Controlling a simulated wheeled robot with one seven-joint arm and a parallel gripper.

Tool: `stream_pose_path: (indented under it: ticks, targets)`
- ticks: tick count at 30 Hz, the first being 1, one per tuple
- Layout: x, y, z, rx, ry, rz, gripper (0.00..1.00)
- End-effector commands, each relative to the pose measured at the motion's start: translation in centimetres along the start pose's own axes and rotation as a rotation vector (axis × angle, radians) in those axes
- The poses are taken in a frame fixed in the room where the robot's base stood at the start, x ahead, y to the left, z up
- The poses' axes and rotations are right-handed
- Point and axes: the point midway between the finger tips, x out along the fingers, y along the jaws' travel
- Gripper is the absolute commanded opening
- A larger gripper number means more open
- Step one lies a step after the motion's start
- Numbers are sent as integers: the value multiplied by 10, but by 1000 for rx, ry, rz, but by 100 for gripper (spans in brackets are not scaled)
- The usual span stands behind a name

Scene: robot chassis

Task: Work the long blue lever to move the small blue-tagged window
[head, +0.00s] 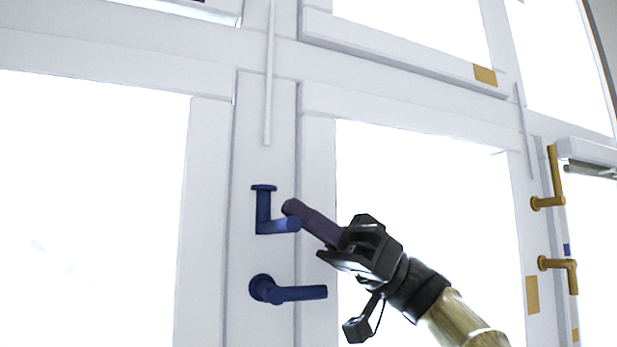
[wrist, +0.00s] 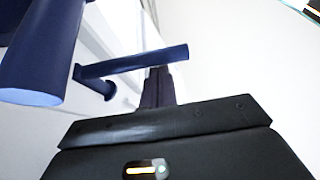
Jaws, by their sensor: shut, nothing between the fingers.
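Two blue levers sit on the white post between windows. The upper lever (head: 263,212) is cranked, running down from its mount and bending right. The lower lever (head: 300,293) points right from a round mount. I cannot tell which counts as the long one. My gripper (head: 291,208) is shut and empty, its dark fingertips beside the upper lever's right end. In the wrist view, the fingers (wrist: 158,72) reach up to a blue bar (wrist: 150,60); contact is unclear. A thicker blue bar (wrist: 45,45) is closer at the left. Small blue tags show at the top edge (head: 200,1) and far right (head: 567,249).
Yellow levers (head: 553,180) (head: 570,264) are mounted on the right frame, near yellow tags (head: 485,75) (head: 532,294). A thin white rod (head: 268,80) runs down the post above the blue levers. Bright panes fill both sides of the post.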

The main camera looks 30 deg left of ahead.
Motion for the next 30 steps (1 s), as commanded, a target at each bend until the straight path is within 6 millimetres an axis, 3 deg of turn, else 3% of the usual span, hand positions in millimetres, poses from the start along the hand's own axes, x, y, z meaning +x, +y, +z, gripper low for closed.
stream_pose_path:
  ticks: [14, 30]
  targets:
    - [13, 1, -40, -1, 1, 3, 0]
    - [-79, -1, -35, -2, 2, 3, 0]
